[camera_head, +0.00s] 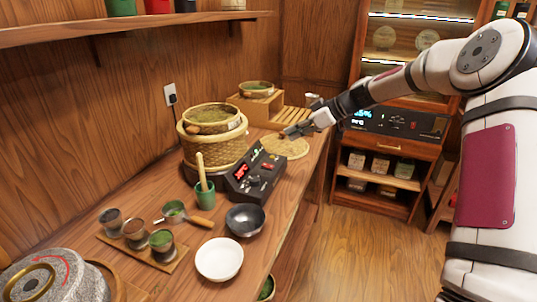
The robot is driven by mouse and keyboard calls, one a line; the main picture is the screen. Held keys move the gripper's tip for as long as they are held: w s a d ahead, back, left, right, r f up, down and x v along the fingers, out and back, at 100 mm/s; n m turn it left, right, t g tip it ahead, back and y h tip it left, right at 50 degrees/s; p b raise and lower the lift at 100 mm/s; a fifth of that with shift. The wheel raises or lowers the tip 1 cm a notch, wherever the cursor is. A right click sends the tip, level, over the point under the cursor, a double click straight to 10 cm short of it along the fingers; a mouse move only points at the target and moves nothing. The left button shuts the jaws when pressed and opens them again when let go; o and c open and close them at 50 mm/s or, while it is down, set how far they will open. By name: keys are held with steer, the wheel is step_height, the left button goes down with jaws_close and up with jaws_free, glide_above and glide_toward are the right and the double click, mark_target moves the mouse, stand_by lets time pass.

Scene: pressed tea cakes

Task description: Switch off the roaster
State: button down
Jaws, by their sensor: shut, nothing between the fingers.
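A black control box (256,180) with lit red digits and several knobs or switches stands on the wooden counter. The state of each switch is too small to tell. My gripper (285,135) is shut and empty. It reaches in from the right and appears above the round woven mat (290,146), behind and to the right of the control box, apart from it. Its height above the mat is hard to tell.
A green cup with a wooden pestle (204,194), a dark bowl (245,220) and a white bowl (219,259) stand in front of the box. A tray of small cups (160,262) is at left. A cabinet (395,130) with a lit panel stands behind.

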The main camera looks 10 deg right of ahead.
glide_above(269, 164)
steer(key=f, duration=0.6)
steer(key=shift+s+d+f, duration=0.15)
steer(key=shift+s, duration=0.05)
step_height(269, 164, down, 2)
steer(key=shift+w+f, duration=0.1)
steer(key=shift+f, duration=0.1)
steer(key=shift+f+p, duration=0.3)
steer(key=shift+f, duration=0.45)
steer(key=shift+w+a+f+b, duration=0.2)
steer(key=shift+a+f+b, duration=0.2)
steer(key=shift+b, duration=0.25)
steer(key=shift+d, duration=0.1)
steer(key=shift+s+d, duration=0.1)
